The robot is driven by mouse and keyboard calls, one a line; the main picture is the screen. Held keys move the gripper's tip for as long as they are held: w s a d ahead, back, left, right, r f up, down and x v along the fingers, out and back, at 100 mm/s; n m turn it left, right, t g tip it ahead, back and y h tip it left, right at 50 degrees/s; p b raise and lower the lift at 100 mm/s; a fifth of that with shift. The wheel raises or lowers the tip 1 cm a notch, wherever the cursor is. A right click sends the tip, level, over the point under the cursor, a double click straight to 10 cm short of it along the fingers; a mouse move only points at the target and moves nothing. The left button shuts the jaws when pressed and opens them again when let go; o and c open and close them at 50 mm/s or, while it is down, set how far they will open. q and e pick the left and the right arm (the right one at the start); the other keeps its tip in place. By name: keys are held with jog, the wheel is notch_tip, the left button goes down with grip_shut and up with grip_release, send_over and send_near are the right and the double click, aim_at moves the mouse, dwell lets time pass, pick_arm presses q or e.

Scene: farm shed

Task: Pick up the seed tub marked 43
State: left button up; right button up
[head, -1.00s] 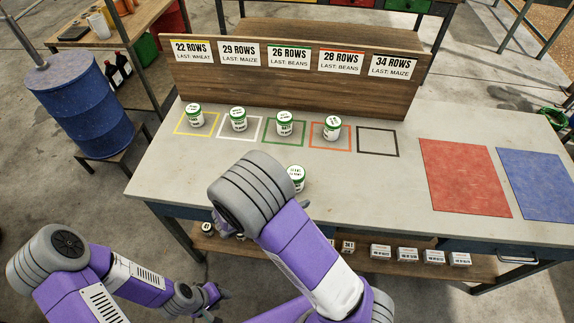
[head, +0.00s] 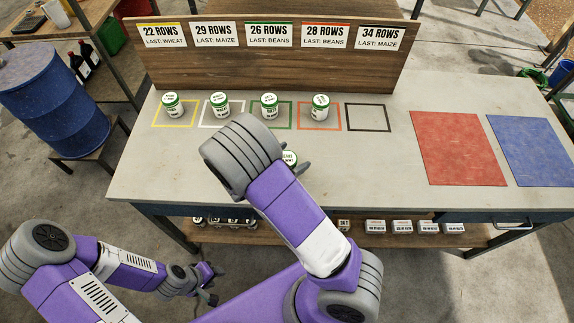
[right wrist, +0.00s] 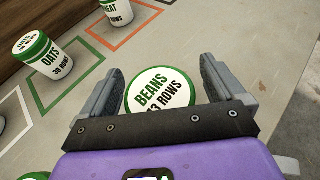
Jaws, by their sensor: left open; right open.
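A white seed tub with a green-rimmed lid reading BEANS and a row number ending in 3 (right wrist: 160,92) stands on the bench; the number's first digit is partly hidden. My right gripper (right wrist: 160,85) is open, with one finger on each side of this tub. In the head view the tub (head: 289,157) shows in front of the outlined squares, mostly hidden by my right arm. My right gripper (head: 299,165) is largely hidden there too. My left gripper (head: 212,284) is open and empty, low in front of the bench.
Similar tubs stand in the yellow (head: 172,105), white (head: 220,105), green (head: 269,106) and orange (head: 320,107) outlines. One nearby reads OATS 38 ROWS (right wrist: 42,57). The black outline (head: 368,118) is empty. Red (head: 458,150) and blue (head: 535,152) mats are bare.

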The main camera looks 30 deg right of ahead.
jog(key=c, duration=1.2)
jog(key=shift+r, duration=0.1)
